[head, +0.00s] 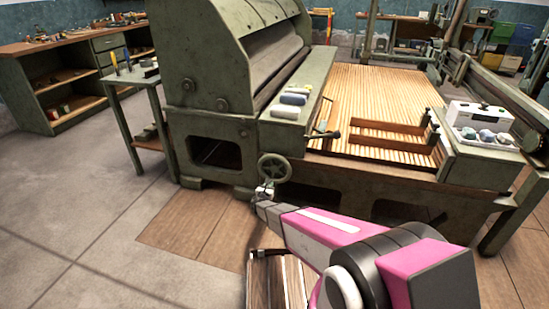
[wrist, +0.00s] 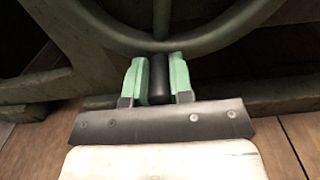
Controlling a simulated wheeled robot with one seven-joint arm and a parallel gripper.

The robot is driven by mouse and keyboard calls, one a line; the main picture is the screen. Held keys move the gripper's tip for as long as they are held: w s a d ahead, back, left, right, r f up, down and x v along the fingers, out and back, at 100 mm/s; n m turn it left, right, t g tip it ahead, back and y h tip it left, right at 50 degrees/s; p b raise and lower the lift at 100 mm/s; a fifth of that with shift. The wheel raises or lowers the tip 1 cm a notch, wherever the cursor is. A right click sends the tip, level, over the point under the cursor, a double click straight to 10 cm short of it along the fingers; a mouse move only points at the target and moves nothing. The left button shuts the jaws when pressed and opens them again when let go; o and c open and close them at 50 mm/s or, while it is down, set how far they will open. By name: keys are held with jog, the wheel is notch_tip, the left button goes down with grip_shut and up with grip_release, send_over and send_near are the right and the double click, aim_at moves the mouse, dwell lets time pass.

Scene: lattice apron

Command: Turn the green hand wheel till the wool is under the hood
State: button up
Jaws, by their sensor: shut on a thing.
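The green hand wheel (head: 274,167) stands upright on the front of the machine, below the ledge. My gripper (head: 264,190) is at the wheel's lower left edge. In the wrist view, its green finger pads (wrist: 159,82) are shut on a black handle (wrist: 159,88) at the bottom of the wheel rim (wrist: 160,46). The green hood (head: 210,55) rises at the left end of the slatted wooden apron (head: 385,95). I cannot make out wool on the apron for certain; the inside of the hood is hidden.
Several pale and dark pads (head: 290,101) lie on the ledge by the hood. A wooden frame (head: 385,150) lies on the near apron. A white box (head: 480,115) stands at the right. A side table (head: 140,88) stands left; the grey floor (head: 60,220) is clear.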

aim_at(259, 168)
jog(key=shift+w+a+r, duration=0.2)
jog(key=shift+a+r, duration=0.1)
jog(key=shift+a, duration=0.25)
jog(key=shift+w+a+r, duration=0.2)
jog(key=shift+a+r, duration=0.05)
jog(key=shift+a, duration=0.25)
jog(key=shift+w+a+r, duration=0.2)
jog(key=shift+a+r, duration=0.1)
jog(key=shift+a, duration=0.25)
jog(key=shift+w+a+r, duration=0.2)
jog(key=shift+a+r, duration=0.4)
jog(key=shift+r, duration=0.1)
jog(key=shift+w+a+r, duration=0.2)
jog(key=shift+a+r, duration=0.35)
jog(key=shift+r, duration=0.15)
jog(key=shift+w+a+r, duration=0.1)
jog(key=shift+a+r, duration=0.15)
jog(key=shift+r, duration=0.7)
jog(key=shift+w+a+r, duration=0.1)
jog(key=shift+a+r, duration=0.15)
jog(key=shift+r, duration=0.65)
